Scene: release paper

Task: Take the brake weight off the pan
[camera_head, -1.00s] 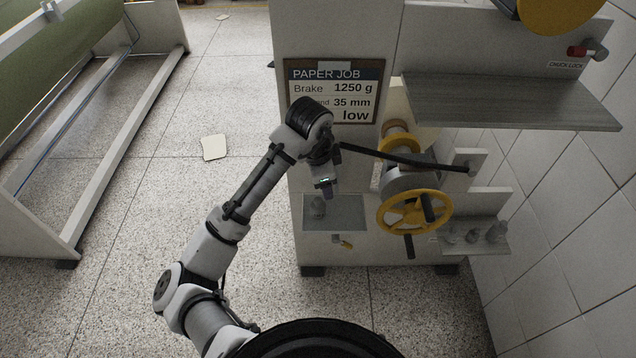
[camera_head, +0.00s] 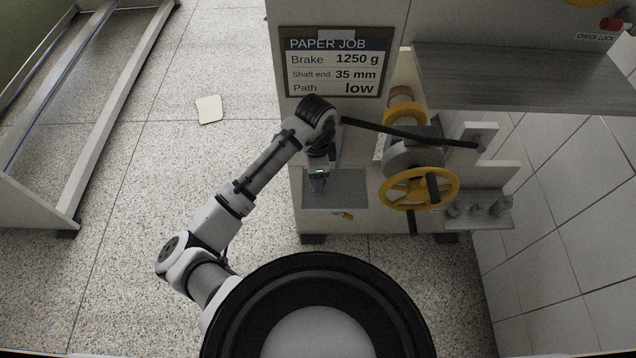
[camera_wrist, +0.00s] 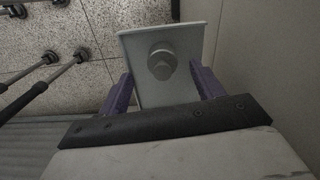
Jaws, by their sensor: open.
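In the head view the pan (camera_head: 350,196) is a grey plate low on the front of the machine. My gripper (camera_head: 318,186) is there just above the pan and hides most of the weight. In the wrist view the two purple fingers of my gripper (camera_wrist: 163,78) are open, one on each side, with the weight between and slightly beyond them. Whether a finger touches the weight cannot be told.
A yellow handwheel (camera_head: 420,188) and a dark bar (camera_head: 405,130) are right of my gripper. A small shelf (camera_head: 480,222) holds several grey weights. A job board (camera_head: 336,62) reads Brake 1250 g. A grey ledge (camera_head: 525,80) juts out above.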

